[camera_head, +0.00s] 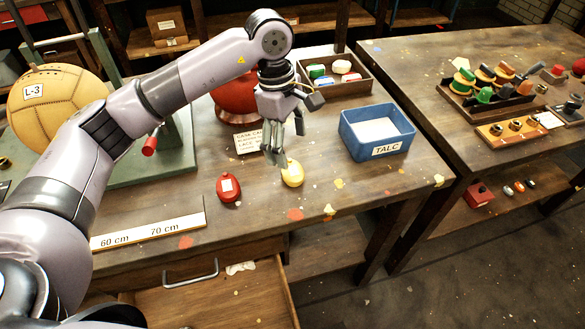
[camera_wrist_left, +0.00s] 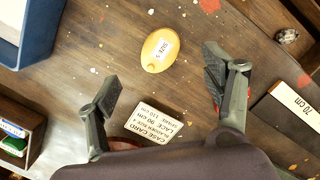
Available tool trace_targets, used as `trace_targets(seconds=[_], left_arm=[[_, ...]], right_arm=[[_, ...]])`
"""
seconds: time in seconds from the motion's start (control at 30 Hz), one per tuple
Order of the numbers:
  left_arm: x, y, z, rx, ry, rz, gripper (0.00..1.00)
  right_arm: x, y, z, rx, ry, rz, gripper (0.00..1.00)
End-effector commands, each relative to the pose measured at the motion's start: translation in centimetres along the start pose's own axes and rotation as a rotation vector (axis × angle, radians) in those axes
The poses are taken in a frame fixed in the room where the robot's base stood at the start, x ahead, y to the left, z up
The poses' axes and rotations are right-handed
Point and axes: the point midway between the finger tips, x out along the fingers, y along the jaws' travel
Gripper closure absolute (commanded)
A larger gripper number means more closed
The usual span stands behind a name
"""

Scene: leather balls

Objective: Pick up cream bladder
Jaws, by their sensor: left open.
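The cream bladder (camera_head: 293,174) is a small yellowish oval lying on the wooden bench, just right of and partly behind my left gripper's fingertips in the head view. In the left wrist view the cream bladder (camera_wrist_left: 160,50) carries a white label and lies ahead of the gap between the fingers. My left gripper (camera_head: 274,152) points down above the bench. It also shows in the left wrist view (camera_wrist_left: 160,82), with its fingers wide apart and nothing between them. My right gripper is in neither view.
A red bladder (camera_head: 228,188) lies left of the cream one. A blue talc tray (camera_head: 377,149) stands to the right. Behind are a card (camera_head: 247,143), a red ball (camera_head: 236,98) and a wooden box of bladders (camera_head: 345,88). A ruler (camera_head: 150,231) lies near the front edge, above an open drawer (camera_head: 215,305).

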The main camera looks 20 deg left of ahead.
Motion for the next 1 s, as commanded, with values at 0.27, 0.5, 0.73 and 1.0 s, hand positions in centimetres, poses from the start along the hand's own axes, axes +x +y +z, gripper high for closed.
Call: trace_targets(seconds=[0.27, 0.5, 0.73, 1.0], left_arm=[[2.9, 0.0, 0.0, 0.000, -0.001, 0.001, 0.26], [5.6, 0.1, -0.4, -0.002, -0.002, -0.004, 0.26], [8.0, 0.2, -0.5, 0.000, -0.002, 0.001, 0.26], [8.2, 0.2, -0.5, 0.000, -0.001, 0.002, 0.29]], right_arm=[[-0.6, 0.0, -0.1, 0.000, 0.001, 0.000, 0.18], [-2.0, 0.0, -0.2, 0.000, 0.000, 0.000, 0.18], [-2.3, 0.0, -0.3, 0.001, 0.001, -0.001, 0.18], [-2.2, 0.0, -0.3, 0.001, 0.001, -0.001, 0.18]])
